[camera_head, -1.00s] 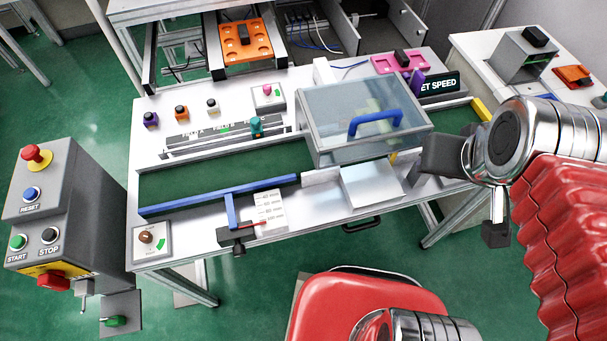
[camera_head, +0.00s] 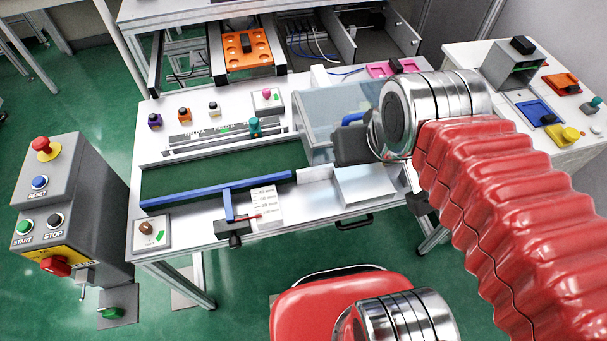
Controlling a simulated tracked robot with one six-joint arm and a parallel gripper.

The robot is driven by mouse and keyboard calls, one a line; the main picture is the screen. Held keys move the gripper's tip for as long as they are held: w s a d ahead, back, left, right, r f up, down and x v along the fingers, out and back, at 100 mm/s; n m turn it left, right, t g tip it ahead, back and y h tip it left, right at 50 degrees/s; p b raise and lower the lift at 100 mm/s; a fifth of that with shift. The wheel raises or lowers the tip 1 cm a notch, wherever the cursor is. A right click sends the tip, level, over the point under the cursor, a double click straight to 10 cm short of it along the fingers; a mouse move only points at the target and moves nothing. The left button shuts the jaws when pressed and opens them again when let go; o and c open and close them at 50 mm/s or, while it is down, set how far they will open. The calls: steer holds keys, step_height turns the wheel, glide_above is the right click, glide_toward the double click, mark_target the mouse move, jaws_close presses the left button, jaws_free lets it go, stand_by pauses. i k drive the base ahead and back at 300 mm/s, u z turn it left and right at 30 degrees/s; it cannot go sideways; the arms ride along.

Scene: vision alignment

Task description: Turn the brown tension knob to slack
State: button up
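The brown knob (camera_head: 146,228) sits on a small white plate (camera_head: 152,236) at the front left corner of the white workbench. A green mark shows on the plate beside the knob; its lettering is too small to read. My gripper (camera_head: 355,148) is over the right part of the bench, in front of the clear cover, well to the right of the knob. Its dark body shows, but the fingers cannot be made out, so whether it is open or shut is unclear.
A grey control box (camera_head: 70,205) with several buttons stands left of the bench. A blue bar (camera_head: 215,192) lies along the bench's front beside the knob plate. The clear cover (camera_head: 318,112) with a blue handle is partly hidden by my arm. Green floor is free before the knob.

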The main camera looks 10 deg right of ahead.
mark_target(145, 228)
steer(key=u, duration=1.8)
steer(key=k, duration=0.65)
steer(key=u, duration=0.4)
steer(key=i, duration=0.5)
steer(key=u, duration=0.25)
